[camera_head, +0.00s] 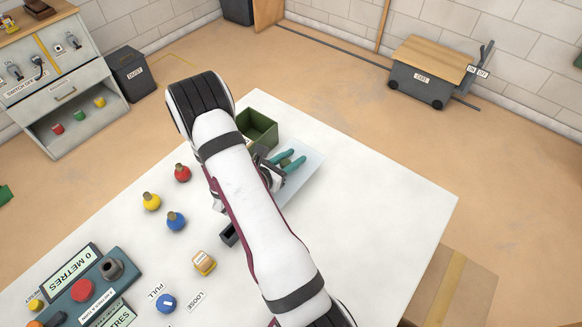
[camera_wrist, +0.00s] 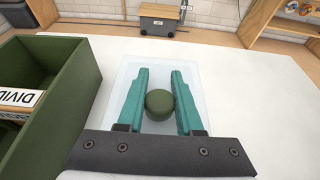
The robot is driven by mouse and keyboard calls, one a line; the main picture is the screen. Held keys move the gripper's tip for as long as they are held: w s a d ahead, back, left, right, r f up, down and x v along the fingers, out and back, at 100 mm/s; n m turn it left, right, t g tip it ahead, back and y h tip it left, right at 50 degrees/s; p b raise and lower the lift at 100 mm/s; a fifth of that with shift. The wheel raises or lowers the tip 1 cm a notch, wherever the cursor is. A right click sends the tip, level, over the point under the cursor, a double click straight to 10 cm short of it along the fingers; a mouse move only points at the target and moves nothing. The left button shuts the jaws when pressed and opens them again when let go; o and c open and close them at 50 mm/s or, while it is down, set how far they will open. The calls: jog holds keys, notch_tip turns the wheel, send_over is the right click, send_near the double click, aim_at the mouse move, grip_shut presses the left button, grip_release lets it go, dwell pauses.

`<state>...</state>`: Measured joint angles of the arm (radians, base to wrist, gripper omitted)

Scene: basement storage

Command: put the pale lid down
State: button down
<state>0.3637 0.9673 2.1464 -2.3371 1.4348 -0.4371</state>
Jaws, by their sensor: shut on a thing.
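The pale lid (camera_head: 309,168) is a thin, see-through bluish-white sheet with a dark green round knob (camera_wrist: 159,104). In the wrist view the lid (camera_wrist: 160,72) lies flat under my fingers. My gripper (camera_head: 294,158), with teal fingers, is shut on the knob, which sits between the fingers in the wrist view (camera_wrist: 160,75). The lid is over the white table, to the right of an open green box. I cannot tell whether it touches the table top. My arm hides part of the lid in the head view.
The green box (camera_head: 262,127) stands close on the lid's left, its wall (camera_wrist: 75,70) near my gripper. The table (camera_head: 380,210) is bare to the right. Red (camera_head: 182,172), yellow (camera_head: 151,201) and blue (camera_head: 176,221) knobbed pieces and a tan block (camera_head: 204,262) stand left of my arm.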

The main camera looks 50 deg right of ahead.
notch_tip(320, 180, down, 4)
jog(key=shift+w+f, duration=0.1)
jog(key=shift+w, duration=0.05)
jog(key=shift+f, duration=0.1)
jog(key=c, duration=0.6)
grip_release()
jog(key=shift+o, duration=0.2)
